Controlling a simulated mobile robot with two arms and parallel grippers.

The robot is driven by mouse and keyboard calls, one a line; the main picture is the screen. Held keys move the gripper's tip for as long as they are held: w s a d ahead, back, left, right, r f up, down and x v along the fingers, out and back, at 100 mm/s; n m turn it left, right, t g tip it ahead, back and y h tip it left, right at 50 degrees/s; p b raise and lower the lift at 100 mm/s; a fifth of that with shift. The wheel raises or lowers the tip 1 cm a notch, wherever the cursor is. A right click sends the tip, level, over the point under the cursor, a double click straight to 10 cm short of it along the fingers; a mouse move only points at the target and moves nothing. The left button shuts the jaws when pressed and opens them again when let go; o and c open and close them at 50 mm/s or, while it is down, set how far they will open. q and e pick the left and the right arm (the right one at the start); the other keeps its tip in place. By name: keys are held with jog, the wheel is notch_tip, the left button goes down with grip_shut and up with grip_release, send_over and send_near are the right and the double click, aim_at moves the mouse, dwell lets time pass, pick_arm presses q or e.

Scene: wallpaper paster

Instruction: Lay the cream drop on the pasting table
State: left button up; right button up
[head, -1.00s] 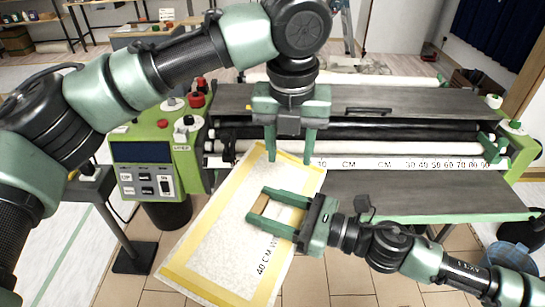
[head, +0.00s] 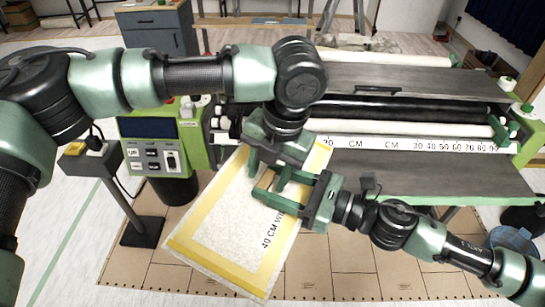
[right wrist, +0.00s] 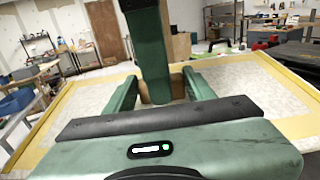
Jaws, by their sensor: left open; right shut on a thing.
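The cream drop (head: 228,213) is a pale speckled sheet with yellow borders and "40 CM" print. It hangs slanted in front of the machine, its top near the ruler strip. It also spreads to both sides in the right wrist view (right wrist: 238,82). My right gripper (head: 263,181) is shut on it, with a tan piece between its fingers. My left gripper (head: 268,172) is open, tilted down over the sheet's upper part and close to the right fingers. One left finger crosses the right wrist view. The grey pasting table (head: 420,176) is bare at the right.
A green control box (head: 155,150) stands left of the machine. Behind the table are a white ruler strip (head: 400,144), rollers (head: 400,127) and a grey cover (head: 420,82). A blue bucket (head: 508,238) is at the lower right.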

pick_arm(q)
jog(key=shift+a+f, duration=0.1)
jog(key=shift+f, duration=0.45)
grip_shut()
pick_arm(e)
jog(key=o, duration=1.6)
